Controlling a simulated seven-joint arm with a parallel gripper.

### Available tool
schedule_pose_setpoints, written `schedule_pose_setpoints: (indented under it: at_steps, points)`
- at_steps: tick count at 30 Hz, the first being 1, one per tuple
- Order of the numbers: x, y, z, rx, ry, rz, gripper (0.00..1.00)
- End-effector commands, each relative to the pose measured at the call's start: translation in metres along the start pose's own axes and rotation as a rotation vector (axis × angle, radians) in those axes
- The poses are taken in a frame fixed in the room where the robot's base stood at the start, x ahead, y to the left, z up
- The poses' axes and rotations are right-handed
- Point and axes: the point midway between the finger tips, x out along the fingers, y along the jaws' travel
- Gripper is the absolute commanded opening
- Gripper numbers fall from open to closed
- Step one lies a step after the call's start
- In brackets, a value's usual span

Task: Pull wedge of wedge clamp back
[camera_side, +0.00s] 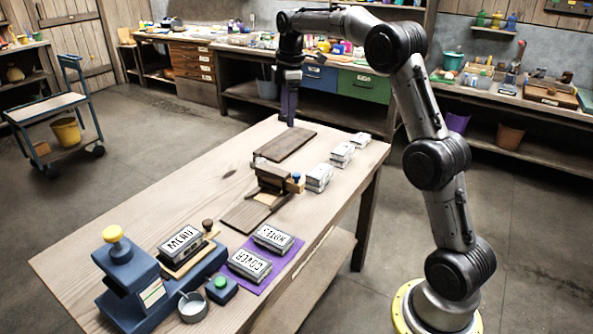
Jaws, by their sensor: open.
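A dark wooden clamp-like fixture (270,176) stands mid-table. A small light wooden piece with a blue knob (296,178) sits at its right end and looks like the wedge. The fixture's inner parts are too small to make out. My gripper (289,84) points down over the far end of the table, well behind and above the fixture. It is open and apart from the wedge.
Flat brown boards lie behind (286,145) and before (244,216) the fixture. White stacked blocks (319,178) line the right edge. In front are a blue press (128,275), a lettered block (180,242), a purple mat (270,282) with two lettered blocks, and a cup (192,307). The left table side is clear.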

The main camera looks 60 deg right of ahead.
Motion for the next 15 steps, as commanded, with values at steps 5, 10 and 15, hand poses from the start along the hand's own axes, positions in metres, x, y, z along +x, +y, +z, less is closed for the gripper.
schedule_pose_setpoints:
  at_steps: [5, 10, 15]
  points:
    - [0.056, 0.019, 0.024, 0.055, -0.029, -0.078, 0.67]
    - [0.074, 0.021, 0.036, 0.078, -0.038, -0.105, 0.67]
    - [0.093, 0.018, 0.036, 0.077, -0.039, -0.107, 0.67]
